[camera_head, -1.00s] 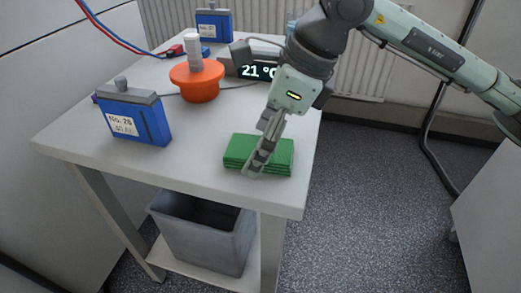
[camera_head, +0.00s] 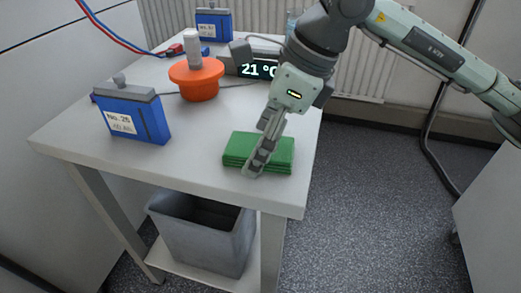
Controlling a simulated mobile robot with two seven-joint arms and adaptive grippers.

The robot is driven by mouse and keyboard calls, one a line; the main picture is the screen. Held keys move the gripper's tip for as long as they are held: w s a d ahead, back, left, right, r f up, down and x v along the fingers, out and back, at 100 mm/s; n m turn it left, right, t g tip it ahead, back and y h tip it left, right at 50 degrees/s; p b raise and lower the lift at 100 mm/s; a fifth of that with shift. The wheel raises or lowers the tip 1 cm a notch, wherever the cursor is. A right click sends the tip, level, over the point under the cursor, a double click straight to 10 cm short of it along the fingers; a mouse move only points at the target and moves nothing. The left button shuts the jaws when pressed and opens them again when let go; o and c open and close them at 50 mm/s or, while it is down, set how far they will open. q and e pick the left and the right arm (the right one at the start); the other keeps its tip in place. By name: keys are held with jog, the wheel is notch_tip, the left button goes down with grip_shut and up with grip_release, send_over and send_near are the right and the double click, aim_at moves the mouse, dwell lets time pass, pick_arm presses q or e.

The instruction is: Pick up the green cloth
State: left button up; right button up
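The green cloth (camera_head: 279,155) lies folded in a flat stack on the table near its front right edge. My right gripper (camera_head: 256,167) comes down from the upper right, with its fingers in front of and over the cloth's middle. The fingers overlap in this view, so I cannot tell whether they are open or shut on the cloth. Part of the cloth is hidden behind them. My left gripper is not in view.
On the white table (camera_head: 190,170) stand a blue battery (camera_head: 150,121), an orange round object (camera_head: 198,82) with a pale knob, a temperature display (camera_head: 258,70) and another blue battery (camera_head: 213,25). A grey bin (camera_head: 200,238) sits below.

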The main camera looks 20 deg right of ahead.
jog(key=c, duration=1.3)
jog(key=shift+r+p, duration=0.3)
jog(key=shift+p, duration=0.25)
jog(key=shift+r, duration=0.2)
jog(key=r, duration=0.2)
jog(key=a+r, duration=0.1)
jog(key=r, duration=0.1)
jog(key=shift+s+a+r, duration=0.15)
jog(key=shift+r, duration=0.05)
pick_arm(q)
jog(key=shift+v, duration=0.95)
pick_arm(e)
jog(key=s+a+r, duration=0.2)
jog(key=a+r, duration=0.4)
jog(key=a, duration=0.4)
jog(key=shift+s, duration=0.35)
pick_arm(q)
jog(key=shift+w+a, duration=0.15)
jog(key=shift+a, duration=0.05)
